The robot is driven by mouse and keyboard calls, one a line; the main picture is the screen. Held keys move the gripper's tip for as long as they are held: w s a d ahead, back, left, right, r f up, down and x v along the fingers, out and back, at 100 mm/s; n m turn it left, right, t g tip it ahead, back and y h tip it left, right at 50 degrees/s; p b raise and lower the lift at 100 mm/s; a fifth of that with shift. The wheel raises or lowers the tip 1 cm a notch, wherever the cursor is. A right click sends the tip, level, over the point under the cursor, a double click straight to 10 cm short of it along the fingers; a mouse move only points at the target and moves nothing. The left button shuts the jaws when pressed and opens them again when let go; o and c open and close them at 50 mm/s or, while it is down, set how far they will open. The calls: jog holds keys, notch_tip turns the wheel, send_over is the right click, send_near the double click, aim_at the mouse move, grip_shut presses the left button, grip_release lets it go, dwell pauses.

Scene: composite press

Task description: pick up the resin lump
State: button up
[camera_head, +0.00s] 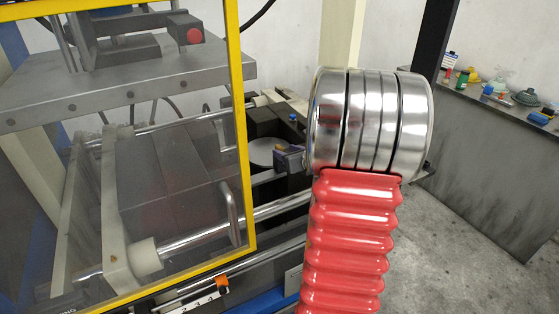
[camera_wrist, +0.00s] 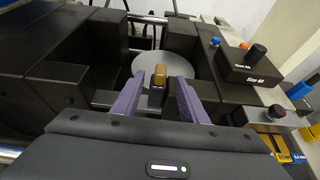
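The resin lump (camera_wrist: 159,75) appears as a small amber-brown piece in the wrist view. It stands over the round grey disc (camera_wrist: 146,65) among dark blocks, with a small dark part just below it in the picture. My gripper (camera_wrist: 160,81) has two purple fingers, spread apart. The lump shows between the fingertips with a gap on each side; I cannot tell how far beyond the tips it lies. In the head view, my gripper (camera_head: 289,158) is partly hidden by my arm, beside the disc (camera_head: 267,152). I cannot make out the lump there.
Dark blocks (camera_wrist: 181,32) surround the disc closely. A black box with a knob (camera_wrist: 248,64) stands at the right. The yellow-framed press guard (camera_head: 242,125) is at the left in the head view. A grey bench (camera_head: 495,125) with small items stands at the right.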

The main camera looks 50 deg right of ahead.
aim_at(281, 149)
jog(key=shift+w+d+f, duration=0.1)
jog(key=shift+w, duration=0.15)
jog(key=shift+x, duration=2.65)
grip_shut()
